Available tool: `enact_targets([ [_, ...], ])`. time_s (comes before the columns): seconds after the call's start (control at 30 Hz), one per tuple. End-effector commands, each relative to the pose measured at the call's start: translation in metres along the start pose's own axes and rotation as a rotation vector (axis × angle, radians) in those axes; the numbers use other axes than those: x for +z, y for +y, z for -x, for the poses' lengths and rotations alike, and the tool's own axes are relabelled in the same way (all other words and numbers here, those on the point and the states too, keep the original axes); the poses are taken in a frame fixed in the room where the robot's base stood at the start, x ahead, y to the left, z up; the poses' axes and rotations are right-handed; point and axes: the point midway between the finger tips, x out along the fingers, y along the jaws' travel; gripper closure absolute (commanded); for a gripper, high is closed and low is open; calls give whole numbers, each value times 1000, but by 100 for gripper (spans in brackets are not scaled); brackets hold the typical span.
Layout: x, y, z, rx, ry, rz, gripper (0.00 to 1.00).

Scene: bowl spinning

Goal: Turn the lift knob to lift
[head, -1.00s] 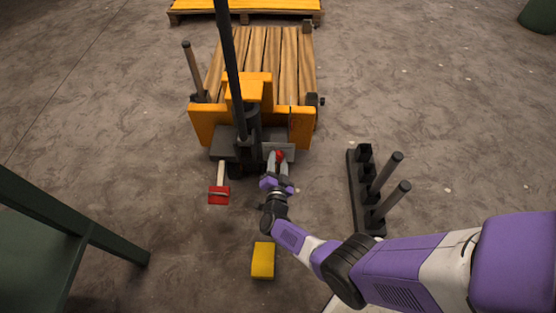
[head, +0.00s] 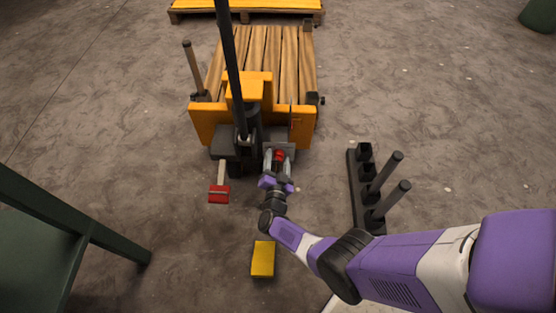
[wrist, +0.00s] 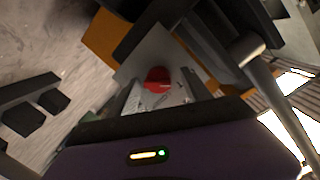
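The red lift knob (head: 280,155) sits on a grey plate (head: 290,147) at the near right of the orange pallet truck (head: 200,125). My gripper (head: 277,162) is at the knob, with one finger on each side of it. In the wrist view the red knob (wrist: 157,80) shows between the two spread fingers of my gripper (wrist: 161,92). The gripper looks open, with gaps between fingers and knob. The knob's base and any marks on it are too small to read.
A dark upright handle (head: 232,70) rises left of the knob. A red-ended lever (head: 219,194) sticks out at the near left. A yellow block (head: 263,259) lies on the floor below my arm. A black rack with posts (head: 365,190) stands right. A green table (head: 50,235) is at left.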

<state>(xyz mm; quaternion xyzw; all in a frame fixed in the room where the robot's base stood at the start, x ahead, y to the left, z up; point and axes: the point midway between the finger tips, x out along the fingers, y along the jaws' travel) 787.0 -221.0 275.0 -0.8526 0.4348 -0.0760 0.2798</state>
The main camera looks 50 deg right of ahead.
Motion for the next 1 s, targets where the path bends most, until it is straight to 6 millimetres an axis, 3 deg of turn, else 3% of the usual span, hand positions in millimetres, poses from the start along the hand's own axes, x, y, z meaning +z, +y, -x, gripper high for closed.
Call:
enact_targets([
  [0.27, 0, 1, 4, 1, -3, 1, 43],
  [0.7, -1, -2, 67, -2, -5, 2, 43],
  [1.0, 1, 1, 79, 1, -1, 0, 43],
])
